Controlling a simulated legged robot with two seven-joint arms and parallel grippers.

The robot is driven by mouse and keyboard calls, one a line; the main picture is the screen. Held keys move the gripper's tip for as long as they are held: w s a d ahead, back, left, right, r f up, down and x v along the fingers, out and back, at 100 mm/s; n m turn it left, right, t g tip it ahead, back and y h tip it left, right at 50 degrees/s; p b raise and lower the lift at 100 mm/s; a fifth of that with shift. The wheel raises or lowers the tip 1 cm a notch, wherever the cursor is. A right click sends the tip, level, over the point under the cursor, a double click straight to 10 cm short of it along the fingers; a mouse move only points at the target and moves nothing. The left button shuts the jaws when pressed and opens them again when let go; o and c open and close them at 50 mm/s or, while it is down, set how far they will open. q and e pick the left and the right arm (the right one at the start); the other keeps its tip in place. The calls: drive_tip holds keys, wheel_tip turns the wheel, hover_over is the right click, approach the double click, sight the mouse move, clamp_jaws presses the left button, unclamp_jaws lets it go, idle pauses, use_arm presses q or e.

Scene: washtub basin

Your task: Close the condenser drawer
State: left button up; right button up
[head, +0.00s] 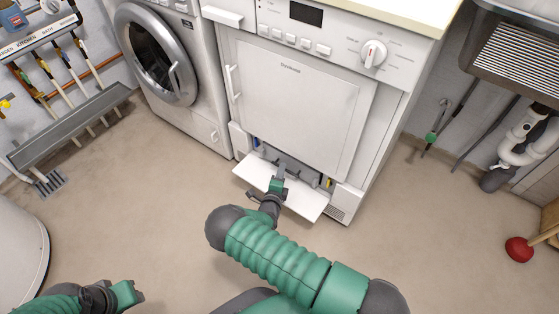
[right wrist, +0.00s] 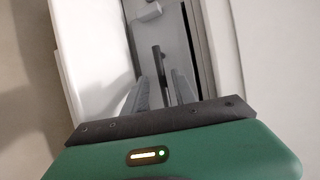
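The white dryer (head: 296,85) stands in the middle of the head view. A white flap (head: 308,203) at its base is folded down, showing the low condenser compartment (head: 258,147). My right gripper (head: 282,168) reaches over the flap to the compartment mouth. In the right wrist view, its two grey fingers (right wrist: 166,90) are apart. A dark upright bar (right wrist: 157,62) shows between them against the grey condenser front (right wrist: 178,35); contact is not clear. How far the drawer sticks out is hidden by my gripper. My left gripper (head: 128,294) is low at the left, away from the dryer; its fingers are unclear.
A washing machine (head: 165,55) stands left of the dryer. A sink with a white drain pipe (head: 530,150) and a red plunger (head: 519,249) are at the right. A mop rack (head: 70,125) is at the far left. The floor before the dryer is clear.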

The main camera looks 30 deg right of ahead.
drive_tip(key=shift+w+d, duration=0.2)
drive_tip(key=shift+r, duration=0.1)
drive_tip(key=shift+a, duration=0.15)
drive_tip(key=shift+c, duration=0.2)
clamp_jaws()
drive_tip(key=shift+s, duration=0.15)
idle(0.7)
